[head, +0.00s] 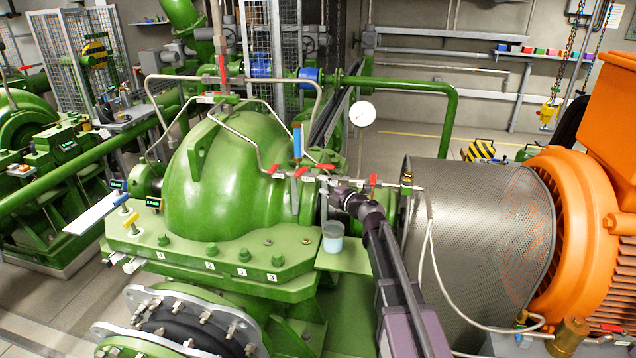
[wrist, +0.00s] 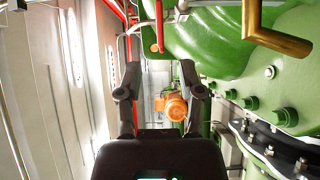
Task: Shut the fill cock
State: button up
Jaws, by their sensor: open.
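Several small cocks with red lever handles sit along the thin steel tubing over the green pump casing (head: 225,160). In the head view one red lever (head: 300,172) lies near a blue upright handle (head: 297,140), another red lever (head: 325,167) is just right of it, and a further red lever (head: 373,180) stands upright. I cannot tell which is the fill cock; their tags are too small to read. My gripper (head: 340,194) is beside this tubing. In the wrist view my gripper (wrist: 160,78) is open and empty, with a red lever (wrist: 158,25) beyond its fingers.
A cup (head: 332,237) stands on a green ledge below my gripper. A perforated guard (head: 480,240) and orange motor (head: 580,230) are at the right. A pressure gauge (head: 362,114) rises behind. A brass-coloured bent bar (wrist: 270,30) is at upper right in the wrist view.

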jog(key=shift+s+d, duration=0.2)
jog(key=shift+s, duration=0.05)
jog(key=shift+w, duration=0.1)
grip_shut()
jog(key=w+a+m+t+h, duration=0.1)
jog(key=w+a+m+h, duration=0.2)
jog(key=h, duration=0.1)
jog(key=w+a+m+t+h, duration=0.2)
jog(key=a+m+h, duration=0.1)
jog(key=h, duration=0.1)
jog(key=w+a+m+t+h, duration=0.1)
jog(key=w+a+m+h, duration=0.1)
jog(key=w+h, duration=0.1)
jog(key=shift+w+a+m+h, duration=0.3)
jog(key=shift+a+m+h, duration=0.1)
jog(key=shift+h, duration=0.5)
jog(key=a+m+h, duration=0.2)
jog(key=h, duration=0.1)
jog(key=m+g+h, duration=0.4)
jog(key=m+h, duration=0.2)
jog(key=h, duration=0.2)
send_near(298, 176)
jog(key=shift+w+a, duration=1.35)
jog(key=shift+w, duration=0.05)
